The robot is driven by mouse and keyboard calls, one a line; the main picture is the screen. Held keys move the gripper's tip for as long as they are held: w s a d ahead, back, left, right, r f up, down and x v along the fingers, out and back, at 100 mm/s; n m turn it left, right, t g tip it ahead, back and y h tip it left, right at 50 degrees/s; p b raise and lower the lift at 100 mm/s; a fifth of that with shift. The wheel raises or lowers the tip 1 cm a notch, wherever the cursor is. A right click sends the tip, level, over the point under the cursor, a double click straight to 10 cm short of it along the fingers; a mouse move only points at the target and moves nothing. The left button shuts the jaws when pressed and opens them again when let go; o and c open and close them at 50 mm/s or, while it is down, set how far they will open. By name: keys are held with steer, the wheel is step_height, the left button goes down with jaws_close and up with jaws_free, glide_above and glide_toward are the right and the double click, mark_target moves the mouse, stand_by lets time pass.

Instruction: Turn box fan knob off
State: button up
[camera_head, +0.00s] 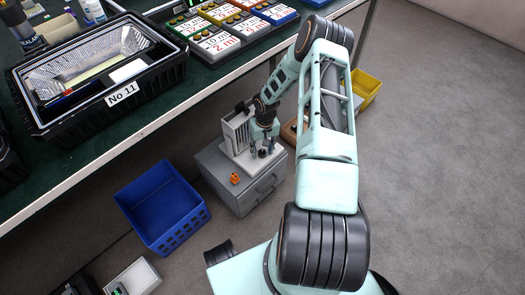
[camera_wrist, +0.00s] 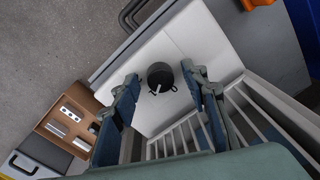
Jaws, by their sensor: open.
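The box fan (camera_head: 238,132) is a light grey unit with a slatted grille, standing on a grey drawer cabinet (camera_head: 215,172) beside the table. Its base plate carries a round black knob (camera_wrist: 160,76) with a pale pointer mark, seen from above in the wrist view. My gripper (camera_wrist: 158,84) is open, pointing down, with one finger on each side of the knob and a gap on both sides. In the head view my gripper (camera_head: 264,148) is over the fan's base, and the knob is hard to make out there. I cannot tell whether the fingertips are level with the knob.
An orange part (camera_head: 235,178) lies on the cabinet top. A blue crate (camera_head: 163,208) stands on the floor to the left. A wooden tray with metal pieces (camera_wrist: 68,124) is beside the cabinet.

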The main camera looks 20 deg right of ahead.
steer(key=shift+c, duration=0.2)
jaws_close()
steer(key=shift+n, duration=0.4)
steer(key=n+b, duration=0.1)
steer(key=n, duration=0.4)
steer(key=n+b, duration=0.1)
steer(key=n, duration=0.5)
steer(key=shift+w, duration=0.1)
stand_by(0.4)
